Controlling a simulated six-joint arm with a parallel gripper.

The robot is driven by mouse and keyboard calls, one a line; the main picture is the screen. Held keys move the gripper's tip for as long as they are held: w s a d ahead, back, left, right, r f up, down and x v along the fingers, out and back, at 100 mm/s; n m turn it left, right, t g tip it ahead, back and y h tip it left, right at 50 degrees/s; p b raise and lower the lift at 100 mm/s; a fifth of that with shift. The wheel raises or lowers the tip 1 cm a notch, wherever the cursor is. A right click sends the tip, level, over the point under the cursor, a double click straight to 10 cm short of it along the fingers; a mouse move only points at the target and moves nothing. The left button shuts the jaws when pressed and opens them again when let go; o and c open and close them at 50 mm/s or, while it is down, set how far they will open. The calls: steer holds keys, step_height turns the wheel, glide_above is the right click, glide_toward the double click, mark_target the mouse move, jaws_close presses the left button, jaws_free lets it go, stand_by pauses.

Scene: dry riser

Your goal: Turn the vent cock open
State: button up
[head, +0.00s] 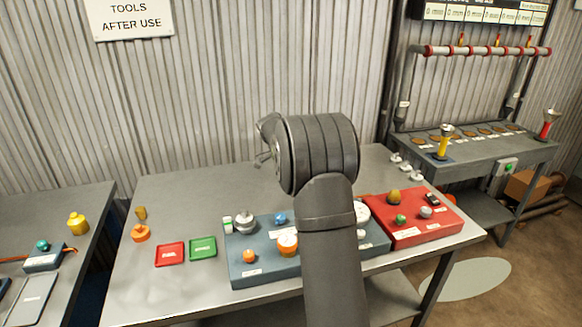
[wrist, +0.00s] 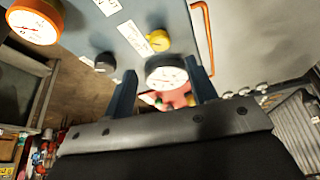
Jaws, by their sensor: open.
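My gripper (wrist: 161,72) is open, with its two blue-grey fingers spread and nothing between them. In the head view my own arm mostly hides it. In the wrist view a blue-grey panel (wrist: 85,20) lies beyond the fingers. It carries a yellow knob (wrist: 158,40), a black knob (wrist: 105,62), a white-faced gauge (wrist: 166,73) and an orange-rimmed gauge (wrist: 35,22). The gauge appears between the fingertips, apart from them. The same panel (head: 240,278) shows in the head view, partly behind my arm.
A red panel (head: 440,233) with several knobs stands right of the blue-grey one. A red tray (head: 170,254) and a green tray (head: 203,249) lie to the left. An orange handle (wrist: 208,40) rises near the right finger. The back left of the table (head: 190,195) is clear.

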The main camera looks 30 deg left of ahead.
steer(key=v, duration=0.8)
steer(key=shift+r, duration=0.15)
steer(key=x, duration=1.7)
steer(key=shift+f, duration=0.2)
